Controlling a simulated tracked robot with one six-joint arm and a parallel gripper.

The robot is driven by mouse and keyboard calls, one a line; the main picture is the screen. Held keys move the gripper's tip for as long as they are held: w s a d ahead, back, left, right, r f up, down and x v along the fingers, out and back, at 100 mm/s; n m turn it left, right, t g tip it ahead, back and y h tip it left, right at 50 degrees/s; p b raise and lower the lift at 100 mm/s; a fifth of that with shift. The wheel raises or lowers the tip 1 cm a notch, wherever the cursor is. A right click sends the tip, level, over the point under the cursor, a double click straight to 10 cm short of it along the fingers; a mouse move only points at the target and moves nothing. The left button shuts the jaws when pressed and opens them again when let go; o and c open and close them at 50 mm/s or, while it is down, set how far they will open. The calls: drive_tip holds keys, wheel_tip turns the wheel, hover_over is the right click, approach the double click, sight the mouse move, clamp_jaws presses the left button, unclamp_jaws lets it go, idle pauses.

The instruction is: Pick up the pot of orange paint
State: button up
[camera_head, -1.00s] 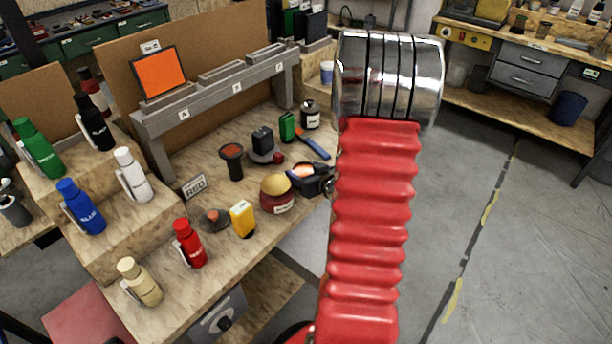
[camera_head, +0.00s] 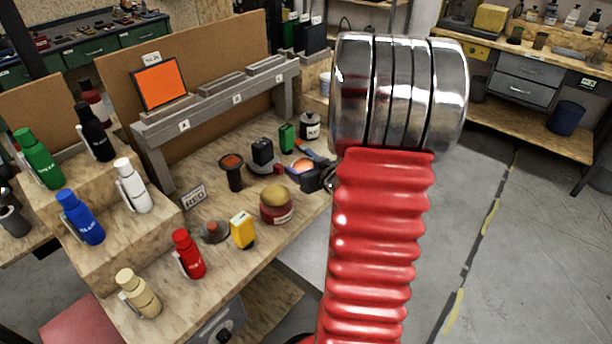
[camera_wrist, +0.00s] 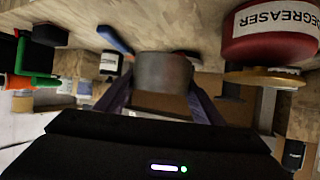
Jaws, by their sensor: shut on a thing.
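The pot of orange paint (camera_head: 302,167) is a small grey pot with bright orange inside, near the right edge of the wooden bench. My gripper (camera_head: 312,176) is shut on it, partly hidden behind my arm. In the wrist view, which shows the bench upside down, the pot's grey, scuffed side (camera_wrist: 163,72) sits between my two dark fingers (camera_wrist: 160,100). Whether its base is clear of the bench is hard to tell.
A red degreaser jar (camera_head: 277,207) with a tan lid stands close left of the pot. A blue-handled tool (camera_head: 310,150), a black cup (camera_head: 233,172) and a yellow box (camera_head: 242,230) are nearby. An orange panel (camera_head: 160,82) stands behind. Floor at right is open.

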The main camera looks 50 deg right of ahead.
sight(304, 168)
drive_tip(key=shift+r, duration=2.2)
drive_tip(key=shift+w, duration=0.1)
